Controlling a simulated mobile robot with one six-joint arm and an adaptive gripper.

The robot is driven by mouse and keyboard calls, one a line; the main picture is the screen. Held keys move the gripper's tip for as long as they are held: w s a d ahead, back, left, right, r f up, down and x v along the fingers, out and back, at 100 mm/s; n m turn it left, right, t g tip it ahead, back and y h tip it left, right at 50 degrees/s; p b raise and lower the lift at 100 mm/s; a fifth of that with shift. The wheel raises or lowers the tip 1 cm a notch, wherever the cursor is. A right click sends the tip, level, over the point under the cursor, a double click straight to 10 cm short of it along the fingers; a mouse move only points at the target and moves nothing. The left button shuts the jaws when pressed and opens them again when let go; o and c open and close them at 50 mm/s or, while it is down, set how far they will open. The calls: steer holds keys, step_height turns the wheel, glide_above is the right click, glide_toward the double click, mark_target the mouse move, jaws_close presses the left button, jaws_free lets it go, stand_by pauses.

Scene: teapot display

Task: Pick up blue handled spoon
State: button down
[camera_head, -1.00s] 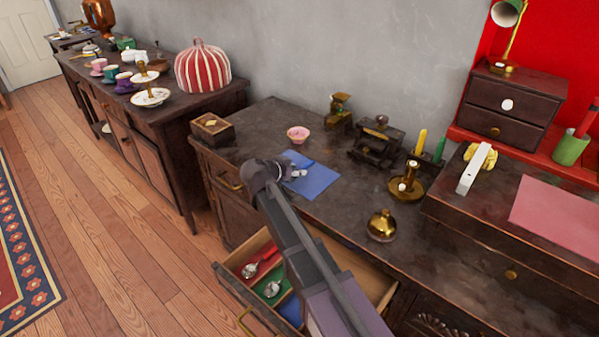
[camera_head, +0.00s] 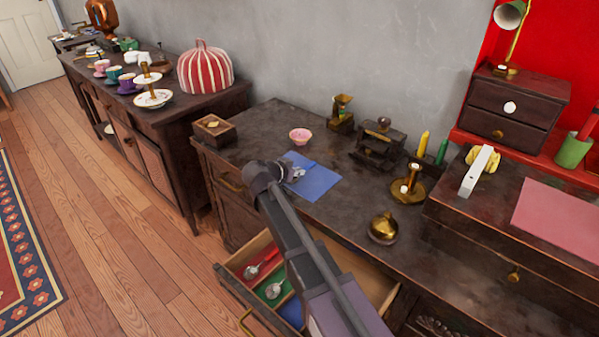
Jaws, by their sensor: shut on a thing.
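My gripper (camera_head: 293,173) is low over the blue sheet (camera_head: 318,184) on the dark counter, at the sheet's left part. It is shut on what seems to be the blue-handled spoon. A thin darker blue strip (camera_head: 308,162), likely the spoon's handle, shows just past the fingertips. It blends with the sheet, and the rest of the spoon is hidden by my gripper. I cannot tell whether the spoon touches the sheet or is lifted off it.
The open drawer (camera_head: 235,289) below holds a red-handled spoon (camera_head: 262,263), a green-lined section with another spoon (camera_head: 275,290) and a blue section (camera_head: 291,312). A pink bowl (camera_head: 300,136), brass bell (camera_head: 383,229) and candle holder (camera_head: 407,190) stand around the sheet.

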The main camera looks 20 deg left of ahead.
steer(key=shift+r, duration=0.2)
step_height(320, 180, up, 3)
steer(key=p, duration=0.3)
steer(key=s+d+p, duration=0.1)
steer(key=s, duration=0.7)
steer(key=s+d+r+p, duration=0.1)
steer(key=s+d, duration=0.1)
steer(key=s, duration=0.5)
steer(key=shift+s+d+r, duration=0.3)
steer(key=shift+s, duration=0.05)
